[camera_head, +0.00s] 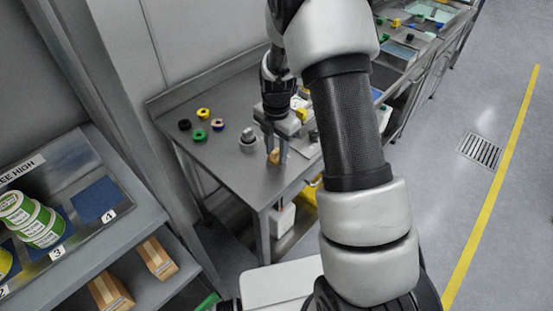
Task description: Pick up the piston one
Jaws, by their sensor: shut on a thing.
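My gripper (276,152) points down over the near right part of the steel table. Its two grey fingers are shut on a small tan piece (274,157), which shows low between the fingertips. The piece is too small in view to tell whether it is the piston, or whether it touches the table. A silver, stepped round part (248,138) stands on the table just left of the fingers. My arm hides part of the table behind and to the right of the gripper.
Several coloured rings, among them a green ring (199,135) and a black ring (184,124), lie at the table's left. The steel table (225,165) has bare room at its front. A shelf with tubs (40,228) stands at left. Further benches run back right.

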